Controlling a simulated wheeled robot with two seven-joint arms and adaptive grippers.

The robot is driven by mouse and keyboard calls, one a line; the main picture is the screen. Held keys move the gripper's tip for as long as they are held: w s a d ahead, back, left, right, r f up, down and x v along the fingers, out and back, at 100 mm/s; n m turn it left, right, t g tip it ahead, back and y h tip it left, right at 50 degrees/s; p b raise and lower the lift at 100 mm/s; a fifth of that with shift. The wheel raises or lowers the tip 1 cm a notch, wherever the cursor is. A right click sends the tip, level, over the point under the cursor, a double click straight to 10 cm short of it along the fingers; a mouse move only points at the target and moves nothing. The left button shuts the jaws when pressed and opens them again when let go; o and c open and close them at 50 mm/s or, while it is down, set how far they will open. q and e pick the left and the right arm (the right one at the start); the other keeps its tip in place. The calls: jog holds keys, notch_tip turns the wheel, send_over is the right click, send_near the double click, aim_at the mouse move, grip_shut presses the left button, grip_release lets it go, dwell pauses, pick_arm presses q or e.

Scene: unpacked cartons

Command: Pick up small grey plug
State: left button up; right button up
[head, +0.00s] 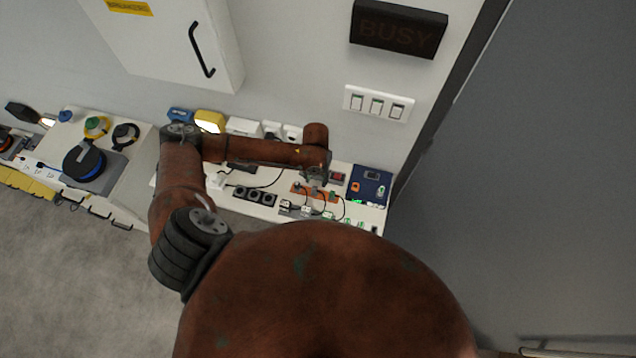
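My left arm reaches over a white bench (371,216) against the wall. My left gripper (316,180) points down over the right part of the bench, above an orange strip (330,196) with plugs and black cables. The fingers are too small and too much hidden by the wrist to tell whether they are open or shut. Small grey and white pieces lie close around the fingertips; I cannot tell which of them is the small grey plug or whether the gripper touches it. My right gripper is not in view.
A row of black sockets (254,195) lies left of the gripper. A dark blue panel (369,186) stands at the right end. A cable reel (84,160) sits at the left. A breaker cabinet (170,45) and light switches (376,104) are on the wall.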

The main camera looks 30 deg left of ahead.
aim_at(315, 188)
pick_arm(q)
jog(key=f, duration=0.2)
jog(key=s+f+p, duration=0.1)
jog(key=shift+a+f, duration=0.2)
jog(key=shift+f, duration=0.2)
notch_tip(315, 188, down, 2)
jog(key=shift+w+f, duration=0.15)
jog(key=shift+f, duration=0.4)
jog(key=c, duration=0.7)
grip_shut()
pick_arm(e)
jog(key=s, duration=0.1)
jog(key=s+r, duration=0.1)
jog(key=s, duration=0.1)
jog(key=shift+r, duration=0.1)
